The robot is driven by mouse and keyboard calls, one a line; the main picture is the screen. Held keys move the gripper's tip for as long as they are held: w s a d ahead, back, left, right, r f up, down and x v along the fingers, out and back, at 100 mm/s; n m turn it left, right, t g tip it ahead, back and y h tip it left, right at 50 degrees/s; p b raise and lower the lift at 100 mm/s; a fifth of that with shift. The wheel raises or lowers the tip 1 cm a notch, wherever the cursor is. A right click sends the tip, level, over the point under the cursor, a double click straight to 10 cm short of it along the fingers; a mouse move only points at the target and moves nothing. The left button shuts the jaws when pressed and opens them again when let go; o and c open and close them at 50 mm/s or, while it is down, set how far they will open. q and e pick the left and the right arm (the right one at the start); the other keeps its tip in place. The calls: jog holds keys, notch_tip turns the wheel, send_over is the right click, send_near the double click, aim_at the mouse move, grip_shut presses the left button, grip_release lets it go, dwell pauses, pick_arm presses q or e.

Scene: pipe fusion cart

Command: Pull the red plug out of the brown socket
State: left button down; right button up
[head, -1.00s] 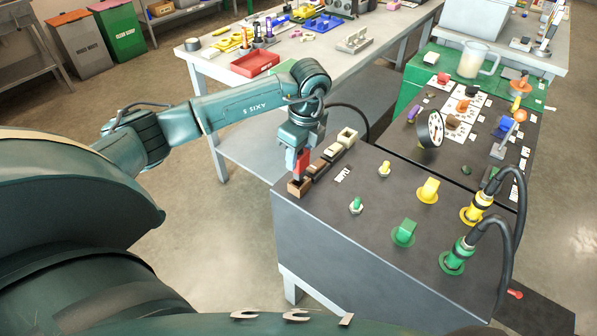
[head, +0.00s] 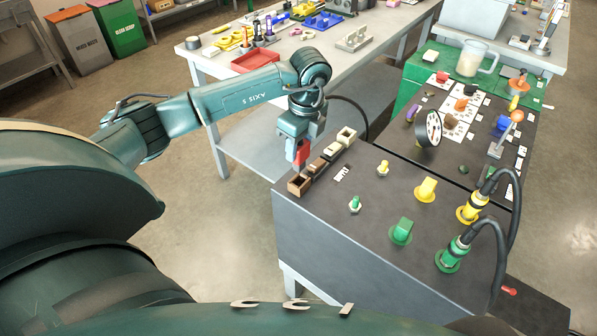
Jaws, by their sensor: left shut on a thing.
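My left gripper (head: 300,141) is shut on the red plug (head: 301,153), near the front left corner of the dark-topped cart. The brown socket (head: 297,188) is the front box in a short row of sockets. Its dark opening shows below the plug. The plug is upright, with its red body above the socket. I cannot tell whether its lower tip is fully clear of the rim. My right gripper is not in view.
Darker and cream sockets (head: 346,136) continue the row behind the brown one. Green and yellow fittings stand on the cart top (head: 345,215), with black cables looping at right. A grey table with a red tray (head: 256,61) stands behind my left arm.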

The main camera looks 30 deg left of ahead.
pick_arm(q)
jog(key=shift+r+p, duration=1.7)
jog(key=shift+r, duration=2.25)
